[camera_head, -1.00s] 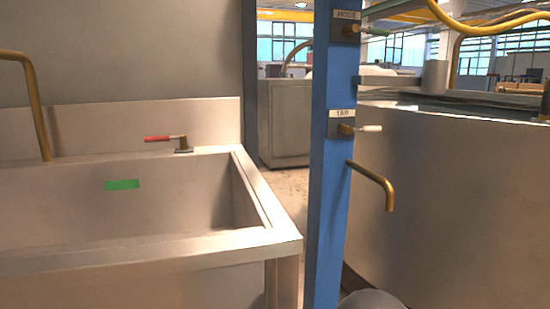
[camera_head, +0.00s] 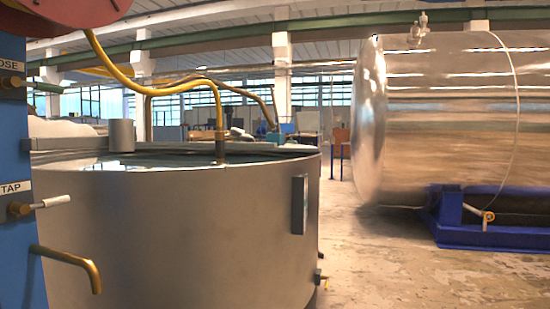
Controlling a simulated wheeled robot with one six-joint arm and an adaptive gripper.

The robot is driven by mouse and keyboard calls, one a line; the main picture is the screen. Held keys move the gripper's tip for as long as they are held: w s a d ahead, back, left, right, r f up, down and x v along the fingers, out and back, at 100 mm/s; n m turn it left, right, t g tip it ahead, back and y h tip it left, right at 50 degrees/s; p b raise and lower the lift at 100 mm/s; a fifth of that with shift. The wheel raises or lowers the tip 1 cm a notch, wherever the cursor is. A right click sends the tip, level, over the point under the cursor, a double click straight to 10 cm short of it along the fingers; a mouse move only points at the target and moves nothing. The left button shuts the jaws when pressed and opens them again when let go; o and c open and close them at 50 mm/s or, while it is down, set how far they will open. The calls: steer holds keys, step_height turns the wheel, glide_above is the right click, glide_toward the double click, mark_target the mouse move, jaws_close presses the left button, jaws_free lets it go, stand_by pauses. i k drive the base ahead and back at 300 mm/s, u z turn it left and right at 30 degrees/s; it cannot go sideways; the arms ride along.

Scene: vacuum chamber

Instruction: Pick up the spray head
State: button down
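A yellow hose (camera_head: 118,76) runs from the red reel at the top left and curves over the round steel tank (camera_head: 190,235). A brass-coloured upright piece (camera_head: 220,120) drops to the tank's top, with a darker lower end. I cannot tell whether this piece is the spray head, and no other spray head shows clearly. My gripper is not in view.
A blue post (camera_head: 12,170) at the left carries a TAP valve (camera_head: 40,206) and a brass spout (camera_head: 75,262). A large shiny cylinder (camera_head: 440,120) lies on a blue stand (camera_head: 470,225) at the right. The floor (camera_head: 385,270) between tank and cylinder is open.

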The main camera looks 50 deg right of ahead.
mark_target(219, 136)
steer(key=z, duration=2.65)
steer(key=i, duration=2.8)
steer(key=u, duration=4)
